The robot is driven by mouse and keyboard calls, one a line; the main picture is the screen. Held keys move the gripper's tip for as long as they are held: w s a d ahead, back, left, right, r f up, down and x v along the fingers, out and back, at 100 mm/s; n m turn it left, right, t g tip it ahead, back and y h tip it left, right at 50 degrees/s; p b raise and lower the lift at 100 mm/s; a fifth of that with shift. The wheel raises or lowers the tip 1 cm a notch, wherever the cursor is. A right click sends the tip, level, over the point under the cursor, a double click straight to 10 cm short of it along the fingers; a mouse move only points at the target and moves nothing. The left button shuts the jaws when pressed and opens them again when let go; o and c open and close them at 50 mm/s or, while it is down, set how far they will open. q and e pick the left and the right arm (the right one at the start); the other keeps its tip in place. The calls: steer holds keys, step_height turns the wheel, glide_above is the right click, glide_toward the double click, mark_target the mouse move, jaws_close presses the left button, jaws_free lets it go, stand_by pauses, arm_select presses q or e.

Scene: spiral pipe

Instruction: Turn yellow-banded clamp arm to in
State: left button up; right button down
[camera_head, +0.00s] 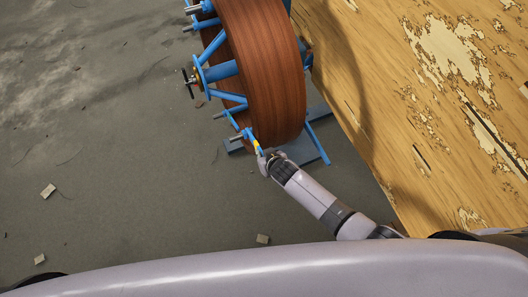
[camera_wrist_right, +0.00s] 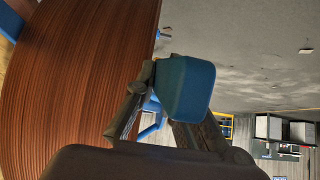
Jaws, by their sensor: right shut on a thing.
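The yellow-banded clamp arm (camera_head: 256,145) is a blue bar at the lower edge of the brown pipe coil (camera_head: 265,75). My right gripper (camera_head: 265,158) reaches up from below and is shut on this clamp arm, close to its yellow band. In the right wrist view, the gripper's dark fingers (camera_wrist_right: 160,108) are around a blue part with a broad rounded end (camera_wrist_right: 186,88). The brown coil (camera_wrist_right: 75,75) fills the left side there. The yellow band is not visible in the wrist view. My left gripper is not in view.
The blue reel frame (camera_head: 221,71) has several other arms and a hub handle (camera_head: 188,83) on its left face. Its foot (camera_head: 318,143) rests on the grey floor. A worn yellow wooden surface (camera_head: 420,90) lies to the right. The floor at left is mostly clear, with small blocks (camera_head: 48,191).

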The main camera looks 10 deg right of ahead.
mark_target(259, 148)
steer(key=shift+w+a+r+g+h+p, duration=0.15)
steer(key=shift+w+r+g+p, duration=0.35)
steer(key=shift+r+p, duration=0.3)
steer(key=shift+w+a+r+g+h+p, duration=0.15)
steer(key=shift+w+r+g+p, duration=0.1)
steer(key=shift+r+g+p, duration=0.5)
steer(key=shift+f, duration=0.15)
steer(key=c, duration=1.7)
jaws_free()
steer(key=shift+s, duration=0.1)
steer(key=v, duration=1.2)
steer(key=shift+s+f, duration=0.15)
